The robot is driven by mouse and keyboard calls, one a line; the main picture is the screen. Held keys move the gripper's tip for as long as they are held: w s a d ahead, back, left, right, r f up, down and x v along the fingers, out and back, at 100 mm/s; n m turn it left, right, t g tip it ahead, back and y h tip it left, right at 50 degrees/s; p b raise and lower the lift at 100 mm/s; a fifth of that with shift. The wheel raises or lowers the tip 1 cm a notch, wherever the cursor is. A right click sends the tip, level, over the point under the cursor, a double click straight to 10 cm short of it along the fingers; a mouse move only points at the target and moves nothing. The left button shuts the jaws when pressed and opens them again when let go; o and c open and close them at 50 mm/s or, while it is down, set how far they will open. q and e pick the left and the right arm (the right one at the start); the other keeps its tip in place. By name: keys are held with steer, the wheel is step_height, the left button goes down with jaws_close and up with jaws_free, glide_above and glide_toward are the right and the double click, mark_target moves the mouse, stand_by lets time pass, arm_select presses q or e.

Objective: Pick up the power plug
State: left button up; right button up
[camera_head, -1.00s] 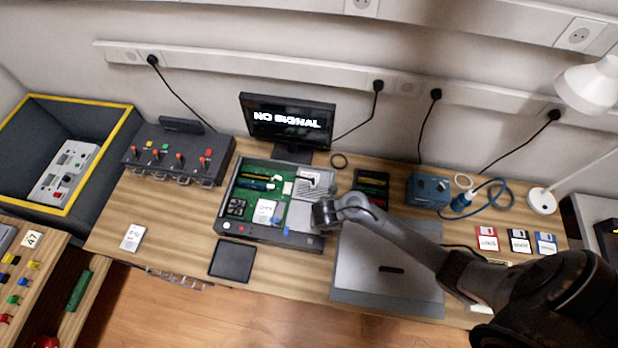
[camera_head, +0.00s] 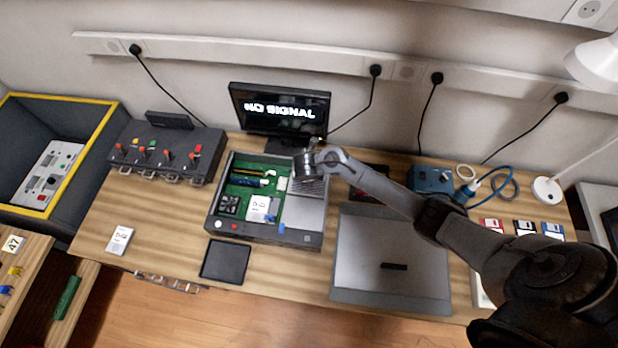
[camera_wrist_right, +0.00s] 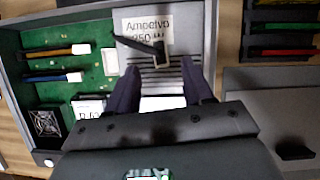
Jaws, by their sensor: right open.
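My right gripper (camera_head: 308,168) is over the back right part of the open computer case (camera_head: 265,237). In the right wrist view my right gripper (camera_wrist_right: 160,88) has its two dark fingers apart with nothing between them. Ahead of the fingertips, a small black bar with a block at one end (camera_wrist_right: 148,44) lies across the label of the power supply (camera_wrist_right: 130,22). It may be the power plug; I cannot tell for sure. In the head view my arm hides this spot. Black plugs (camera_head: 376,70) also sit in the wall rail. My left gripper is not in view.
A monitor (camera_head: 280,112) reading "NO SIGNAL" stands behind the case. A grey panel (camera_head: 390,262) lies to its right, a black tray (camera_head: 225,262) in front. A blue box (camera_head: 432,180) and blue cable (camera_head: 512,185) are at the back right. A switch box (camera_head: 165,150) stands left.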

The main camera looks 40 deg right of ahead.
steer(key=shift+b+x, duration=0.4)
steer(key=shift+x, duration=1.95)
steer(key=shift+w+d+r, duration=0.1)
steer(key=shift+w+d, duration=0.05)
steer(key=shift+d, duration=0.05)
jaws_close()
